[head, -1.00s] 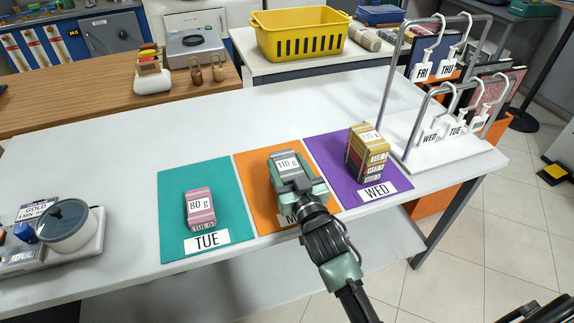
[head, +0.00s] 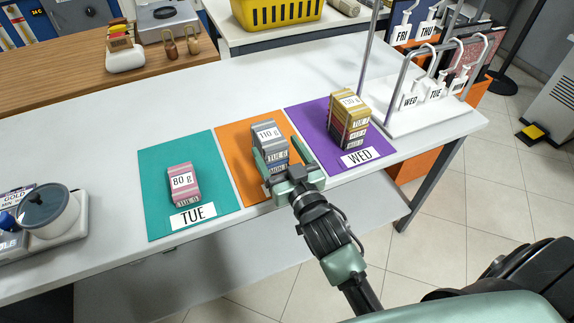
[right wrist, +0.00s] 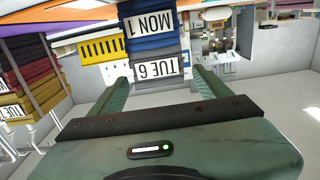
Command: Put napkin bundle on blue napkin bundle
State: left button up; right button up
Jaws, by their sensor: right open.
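My left gripper is not in view.
A pink "80 g" bundle (head: 182,182) lies on the teal TUE mat (head: 155,212). A taller yellow-topped stack (head: 349,115) stands on the purple WED mat (head: 308,125), close to the gripper's right. A hanger rack (head: 425,110) stands beyond it. The white table (head: 190,100) is clear behind the mats.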

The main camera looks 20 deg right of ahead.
jog(key=s, duration=0.6)
jog(key=shift+s+d, duration=0.1)
